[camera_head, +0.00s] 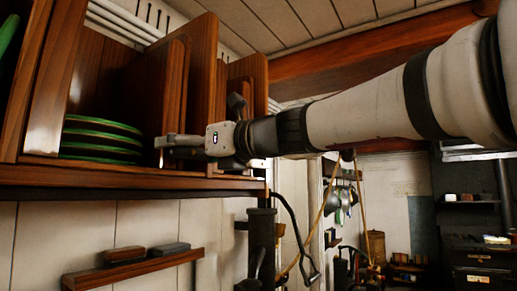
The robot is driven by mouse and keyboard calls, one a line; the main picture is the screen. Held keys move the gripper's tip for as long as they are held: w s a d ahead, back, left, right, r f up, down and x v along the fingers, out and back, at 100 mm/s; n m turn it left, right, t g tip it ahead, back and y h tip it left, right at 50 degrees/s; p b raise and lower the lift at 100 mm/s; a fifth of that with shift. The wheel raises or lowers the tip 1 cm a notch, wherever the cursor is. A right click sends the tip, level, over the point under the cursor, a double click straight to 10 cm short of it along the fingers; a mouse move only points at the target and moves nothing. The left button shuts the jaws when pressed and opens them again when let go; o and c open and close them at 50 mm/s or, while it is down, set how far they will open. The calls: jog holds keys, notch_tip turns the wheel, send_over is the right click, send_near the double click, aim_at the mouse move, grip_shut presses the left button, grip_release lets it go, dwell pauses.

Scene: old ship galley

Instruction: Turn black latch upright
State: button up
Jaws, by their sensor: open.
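My gripper (172,147) is at the end of my white and black arm, which reaches in from the right. It is open, with nothing seen between its fingers. It points left in front of the wooden plate rack, close to its lower front ledge and right of the stacked plates. Whether it touches the wood cannot be told. I cannot make out the black latch with certainty. A dark knobbed shape (237,106) stands just above the gripper's base, and I cannot tell whether it is the latch or part of my gripper.
The plate rack's ledge (95,178) and upright dividers (203,75) are close around my gripper. Green-rimmed plates (100,138) are stacked at left. Below, two brushes (125,254) lie on a small wall shelf (135,270). Dark metal fittings with a curved handle (297,235) stand below my arm.

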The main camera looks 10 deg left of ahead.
jog(key=c, duration=1.1)
jog(key=n+b, duration=0.1)
jog(key=n, duration=0.1)
jog(key=n+b, duration=0.2)
jog(key=shift+s+a+f+n, duration=0.1)
jog(key=shift+f+n, duration=0.05)
jog(key=shift+n, duration=0.25)
jog(key=n+b, duration=0.2)
jog(key=n, duration=0.2)
jog(key=shift+s+f+b, duration=0.15)
jog(key=shift+b, duration=0.25)
jog(key=n+b, duration=0.3)
jog(key=n, duration=0.2)
jog(key=shift+f, duration=0.15)
jog(key=shift+s+a+f+n+b, duration=0.1)
jog(key=shift+n+b, duration=0.55)
jog(key=shift+n, duration=0.3)
jog(key=shift+s+n+b, duration=0.1)
jog(key=shift+n+b, duration=0.5)
jog(key=shift+n, duration=0.65)
